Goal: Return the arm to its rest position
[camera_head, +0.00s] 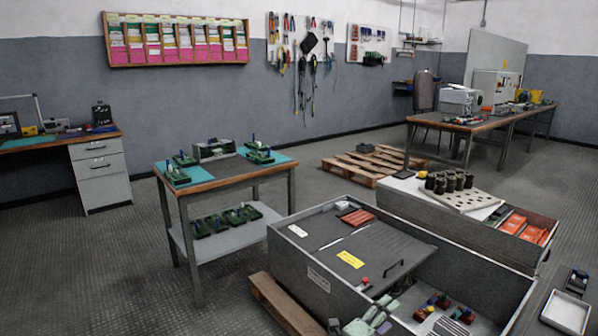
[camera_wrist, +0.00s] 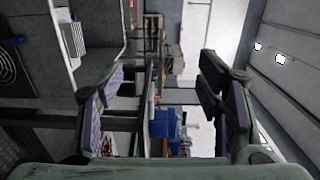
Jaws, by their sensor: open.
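My gripper (camera_wrist: 160,95) shows in the wrist view. Its two green fingers with purple-grey pads stand wide apart, and nothing is between them. The wrist view looks sideways along the room, and shelving and a blue bin (camera_wrist: 162,124) appear in the background beyond the fingers. In the head view, a small green and grey part at the bottom edge beside the large grey cabinet (camera_head: 318,278) may be part of my arm; I cannot tell for certain. The rest of the arm is not visible there.
The open grey cabinet lies on a wooden pallet (camera_head: 283,308). A second cabinet (camera_head: 470,240) holds black capacitors (camera_head: 449,182) on a perforated board. A workbench (camera_head: 225,178) with green boards stands at left. Another pallet (camera_head: 372,166) lies behind. Floor between the left desk (camera_head: 100,170) and workbench is clear.

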